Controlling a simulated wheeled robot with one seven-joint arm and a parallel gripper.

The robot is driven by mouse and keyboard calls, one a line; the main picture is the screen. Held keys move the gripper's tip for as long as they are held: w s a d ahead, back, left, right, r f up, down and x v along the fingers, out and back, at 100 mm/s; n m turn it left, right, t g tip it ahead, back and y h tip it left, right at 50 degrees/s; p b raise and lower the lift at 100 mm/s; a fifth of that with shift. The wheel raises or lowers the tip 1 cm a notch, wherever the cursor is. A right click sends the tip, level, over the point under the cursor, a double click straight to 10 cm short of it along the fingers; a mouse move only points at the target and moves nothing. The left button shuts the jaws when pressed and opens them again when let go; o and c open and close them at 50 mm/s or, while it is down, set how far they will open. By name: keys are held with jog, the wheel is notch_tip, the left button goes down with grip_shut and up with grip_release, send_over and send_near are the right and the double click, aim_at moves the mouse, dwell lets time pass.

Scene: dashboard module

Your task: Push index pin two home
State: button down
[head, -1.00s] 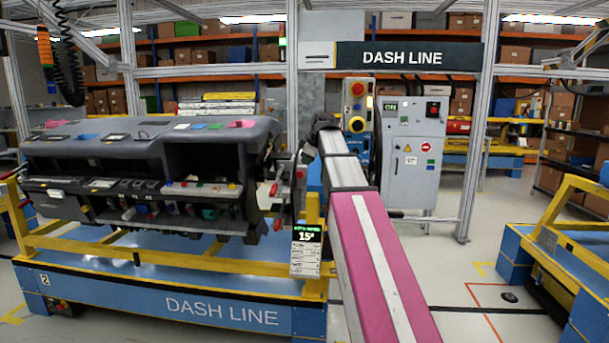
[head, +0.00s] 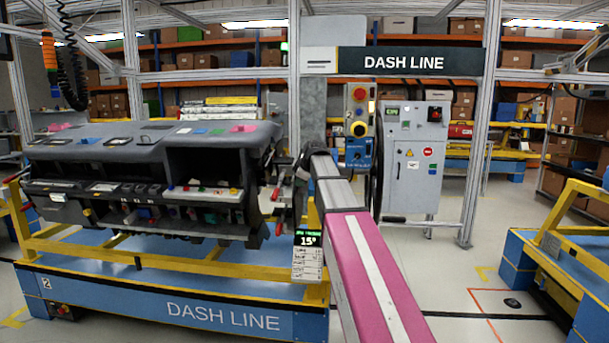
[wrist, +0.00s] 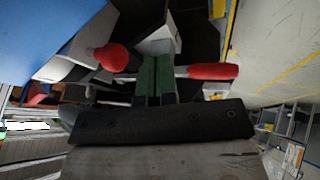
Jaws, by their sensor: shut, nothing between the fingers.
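The dashboard module (head: 150,150) sits on its yellow and blue carrier, with red-ended pins or handles at its right end, one upper (head: 275,194) and one lower (head: 278,228). In the wrist view, a round red knob (wrist: 113,57) is left of my gripper (wrist: 160,60), and a long red handle (wrist: 213,71) is to its right. I cannot tell which one is index pin two. My gripper is shut, its green fingers together and empty, pointing at a pale block. I cannot tell whether the fingertips touch it. In the head view my arm hides the gripper.
The blue carrier (head: 170,309) runs along the front, with a tag showing 15° (head: 307,240) at its right post.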

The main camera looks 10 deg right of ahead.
jog(key=shift+w+d+r, duration=0.1)
jog(key=shift+w+d, duration=0.25)
jog(key=shift+w, duration=0.55)
jog(key=shift+w+d+r, duration=0.1)
jog(key=shift+w+d, duration=0.2)
jog(key=shift+w, duration=0.6)
jog(key=shift+w+d, duration=0.2)
jog(key=shift+w, duration=0.45)
jog(key=shift+w+d, duration=0.2)
jog(key=shift+w, duration=0.45)
jog(key=shift+s, duration=0.1)
jog(key=s+r, duration=0.8)
jog(key=s, duration=0.1)
jog(key=shift+s+d, duration=0.3)
jog(key=shift+d, duration=0.1)
jog(key=shift+f, duration=0.1)
